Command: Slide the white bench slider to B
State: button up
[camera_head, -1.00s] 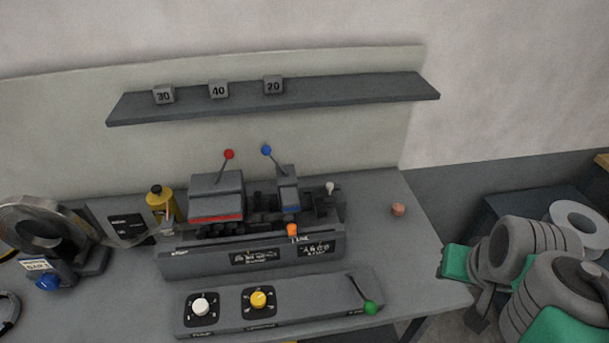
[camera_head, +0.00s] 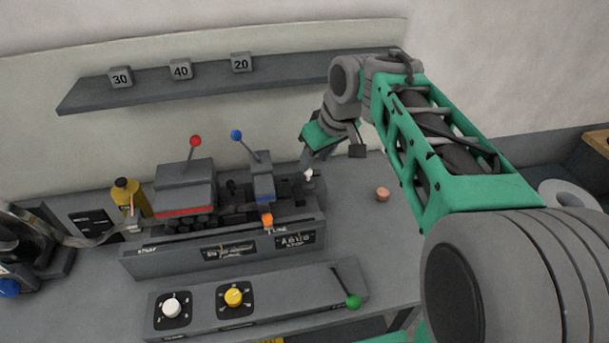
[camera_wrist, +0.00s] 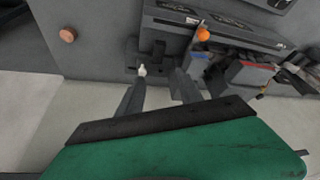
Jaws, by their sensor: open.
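The white bench slider appears as a small white knob (camera_head: 308,174) at the right end of the grey bench machine (camera_head: 225,250). In the wrist view the white knob (camera_wrist: 142,70) stands on a dark slotted block, close to the tip of the left finger. My gripper (camera_head: 309,163) hangs above and behind the knob in the head view, pointing down. In the wrist view my gripper (camera_wrist: 159,76) is open, its fingers apart, with the knob near the left finger's inner side. I cannot tell whether they touch. No B mark is clearly readable near the knob.
An orange knob (camera_head: 267,219) sits on the machine's front, and blue (camera_head: 236,135) and red (camera_head: 195,141) ball levers rise from it. A front panel has white and yellow dials and a green ball lever (camera_head: 353,301). A copper-coloured piece (camera_head: 382,194) lies right. A shelf (camera_head: 290,75) hangs behind.

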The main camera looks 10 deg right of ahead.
aim_at(310, 171)
jog(key=w+f+n, duration=0.1)
jog(key=w+f, duration=0.3)
jog(key=w+d+f+n+b, duration=0.1)
jog(key=w+f, duration=0.3)
jog(key=f, duration=0.1)
jog(key=w+f+n+g+y, duration=0.1)
jog(key=w+f+n, duration=0.1)
jog(key=f, duration=0.3)
jog(key=shift+w+d, duration=0.25)
jog(key=shift+w, duration=0.65)
grip_shut()
